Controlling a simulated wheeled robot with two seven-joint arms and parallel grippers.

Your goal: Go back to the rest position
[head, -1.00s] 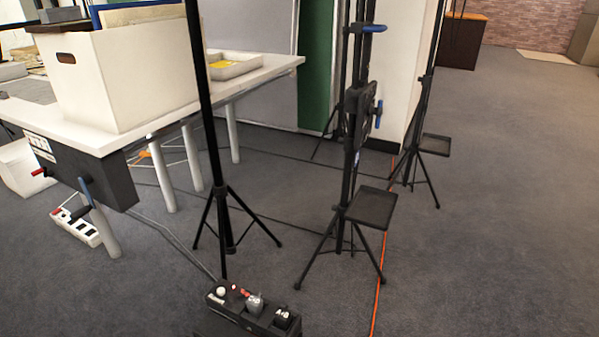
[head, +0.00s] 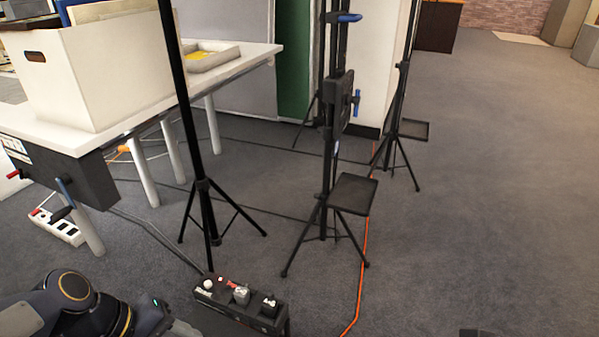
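Neither of my grippers shows in the head view. Part of my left arm, dark with a yellowish ring, is in the lower left corner, and its gripper end is out of view. A small dark piece at the bottom edge right of centre is too little to identify. A white archival box (head: 100,80) with a hand hole stands on the white table (head: 235,68) at the left. No gripper is seen near the box.
Black tripod stands (head: 203,200) are in the middle, one with a small shelf (head: 353,194). A dark box with small items (head: 240,303) is low at the front. A power strip (head: 58,228) lies under the table. An orange cable (head: 362,262) crosses the floor. Carpet at right (head: 490,180) is clear.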

